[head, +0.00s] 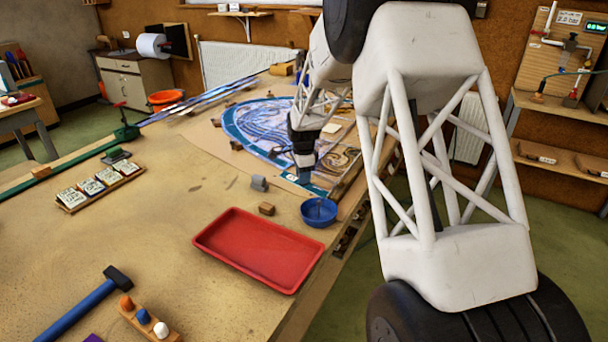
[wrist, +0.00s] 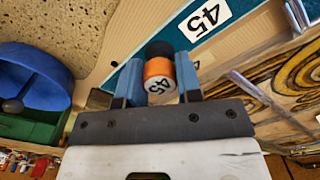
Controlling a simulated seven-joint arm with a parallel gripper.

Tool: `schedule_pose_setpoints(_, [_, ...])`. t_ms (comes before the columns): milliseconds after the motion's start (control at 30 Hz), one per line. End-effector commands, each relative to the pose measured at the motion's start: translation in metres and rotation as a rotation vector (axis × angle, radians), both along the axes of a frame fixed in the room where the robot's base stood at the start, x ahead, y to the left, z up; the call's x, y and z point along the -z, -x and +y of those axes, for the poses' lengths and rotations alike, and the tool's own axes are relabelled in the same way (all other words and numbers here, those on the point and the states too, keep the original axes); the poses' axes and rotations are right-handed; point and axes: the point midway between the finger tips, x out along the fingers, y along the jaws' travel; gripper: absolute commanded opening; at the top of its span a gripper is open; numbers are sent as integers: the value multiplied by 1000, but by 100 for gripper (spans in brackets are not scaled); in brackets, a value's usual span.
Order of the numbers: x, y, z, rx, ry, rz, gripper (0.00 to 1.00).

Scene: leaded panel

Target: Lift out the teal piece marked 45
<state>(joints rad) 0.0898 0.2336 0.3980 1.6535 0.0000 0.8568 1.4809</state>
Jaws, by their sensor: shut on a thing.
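The teal piece marked 45 (wrist: 205,22) shows in the wrist view as a strip with a white label, beyond my fingers. In the head view it lies at the near edge of the leaded panel (head: 247,128), its label (head: 291,178) beside my gripper (head: 304,176). My gripper (wrist: 160,78) is shut on an orange knob (wrist: 158,68) with a white end, also marked 45, and a black far end. The black end overlaps the teal strip in the wrist view. I cannot tell whether the strip is raised. My gripper hides part of the panel in the head view.
A blue bowl (head: 319,212) and a small wooden block (head: 266,209) stand near my gripper. A red tray (head: 205,246) lies nearer. A hammer (head: 85,300), a rack of coloured pegs (head: 133,315) and labelled tiles (head: 100,184) are at left. Bare tabletop lies between them.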

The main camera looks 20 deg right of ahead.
Motion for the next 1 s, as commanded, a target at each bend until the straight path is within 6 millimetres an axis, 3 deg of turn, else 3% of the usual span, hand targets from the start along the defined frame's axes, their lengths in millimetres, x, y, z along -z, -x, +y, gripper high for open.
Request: schedule_pose_setpoints(1000, [0,11,11,0,0,-1,13])
